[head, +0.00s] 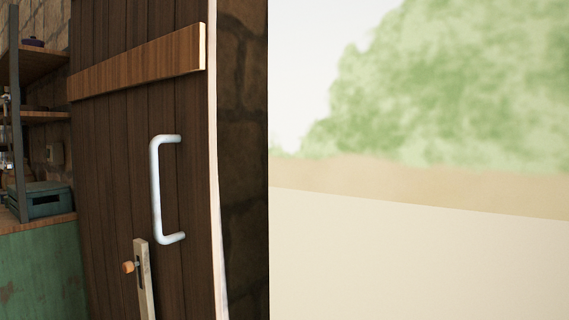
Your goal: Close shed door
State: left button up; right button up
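The shed door (115,135) is a dark brown plank door on the left of the head view. A lighter wooden crossbar (140,65) runs across its upper part. A white D-shaped handle (156,190) is upright on the door. Below it is a pale wooden latch piece (145,280) with a small orange-brown knob (128,267). The door stands at an angle, with its pale edge (215,170) showing beside a stone wall. The bottom of the door is out of view. Neither of my grippers is in view.
Stone wall (245,150) stands right of the door's edge. Shelves (50,117), a teal box (48,200) and a green cabinet (45,270) are at the left. The right side shows open pale ground (400,260) and a blurred green tree (450,90).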

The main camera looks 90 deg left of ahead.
aim_at(141, 83)
jog(key=u, duration=3.8)
